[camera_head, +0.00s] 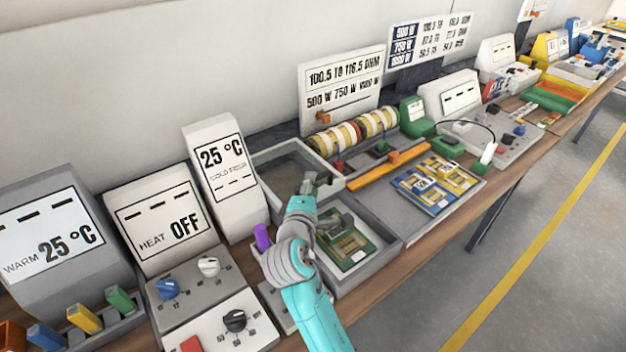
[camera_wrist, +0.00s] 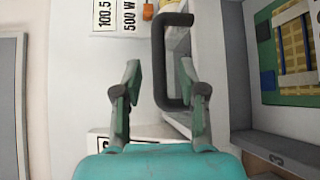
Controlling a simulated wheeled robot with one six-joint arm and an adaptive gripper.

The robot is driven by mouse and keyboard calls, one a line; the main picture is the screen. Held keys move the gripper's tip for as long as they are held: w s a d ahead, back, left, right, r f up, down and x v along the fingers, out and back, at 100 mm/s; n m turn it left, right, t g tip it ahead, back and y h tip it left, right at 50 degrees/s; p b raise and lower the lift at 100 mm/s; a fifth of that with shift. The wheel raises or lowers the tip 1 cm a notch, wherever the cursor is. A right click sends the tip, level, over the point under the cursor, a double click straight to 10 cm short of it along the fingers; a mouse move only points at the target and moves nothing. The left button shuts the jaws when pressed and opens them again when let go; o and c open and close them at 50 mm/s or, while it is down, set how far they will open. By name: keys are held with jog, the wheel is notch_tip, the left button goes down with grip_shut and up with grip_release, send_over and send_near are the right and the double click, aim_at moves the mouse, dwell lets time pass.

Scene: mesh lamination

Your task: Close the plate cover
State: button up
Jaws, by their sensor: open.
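The plate cover (camera_head: 268,158) stands raised and open behind the plate box (camera_head: 375,268), with a grey frame and a darker inner panel. A green board with dark and tan parts (camera_head: 350,240) lies in the box. In the wrist view, a dark C-shaped handle (camera_wrist: 160,50) sticks out from the pale cover. My gripper (camera_head: 316,183) is at the cover's front edge. In the wrist view, my gripper (camera_wrist: 163,80) has its fingers apart, with the handle's bar between and beyond the fingertips. I cannot tell whether they touch.
A purple handle (camera_head: 262,237) stands left of my arm. Striped rollers (camera_head: 355,132) and an orange bar (camera_head: 388,168) are to the right. A grey tray (camera_head: 440,215) holds blue and yellow boards.

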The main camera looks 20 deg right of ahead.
jog(key=shift+x, duration=1.6)
grip_shut()
